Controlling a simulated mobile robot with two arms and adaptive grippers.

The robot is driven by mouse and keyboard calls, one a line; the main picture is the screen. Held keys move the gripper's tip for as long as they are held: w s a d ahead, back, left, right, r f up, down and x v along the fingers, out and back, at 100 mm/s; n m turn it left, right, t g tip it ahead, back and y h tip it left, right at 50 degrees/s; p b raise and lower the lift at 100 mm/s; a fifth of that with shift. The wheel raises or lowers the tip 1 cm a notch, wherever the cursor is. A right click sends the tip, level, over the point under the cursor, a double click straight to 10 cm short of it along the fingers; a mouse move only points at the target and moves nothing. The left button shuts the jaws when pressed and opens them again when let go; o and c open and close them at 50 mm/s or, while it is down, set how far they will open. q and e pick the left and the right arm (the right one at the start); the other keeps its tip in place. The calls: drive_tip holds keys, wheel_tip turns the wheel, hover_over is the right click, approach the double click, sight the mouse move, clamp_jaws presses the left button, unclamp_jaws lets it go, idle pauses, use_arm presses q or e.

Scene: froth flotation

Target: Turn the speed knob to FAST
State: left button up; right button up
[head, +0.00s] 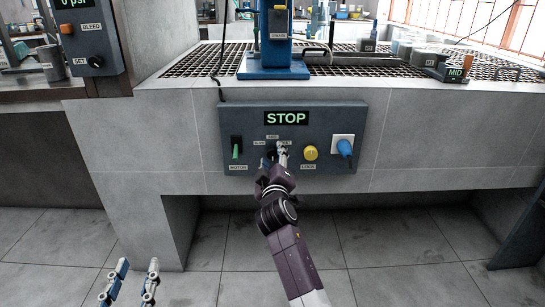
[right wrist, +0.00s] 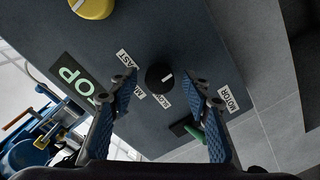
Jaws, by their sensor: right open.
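The speed knob (right wrist: 159,77) is a dark round knob with a short white line, on the dark grey control panel (head: 235,118). In the right wrist view it lies between my open right gripper's (right wrist: 163,90) fingers, with no clear contact. Labels near it are partly covered; one ends in "AST" (right wrist: 126,58). I cannot tell which label the line marks. In the head view my right gripper (head: 275,158) covers the knob. The panel's display (head: 286,118) reads STOP. My left gripper (head: 130,283) is low at the bottom left, open and empty, away from the panel.
A motor switch with a green lever (head: 236,151) is left of the knob, close to a finger in the wrist view. Above, a blue stand (head: 273,68) stands on the grated bench.

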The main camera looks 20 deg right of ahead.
drive_tip(key=v, duration=0.7)
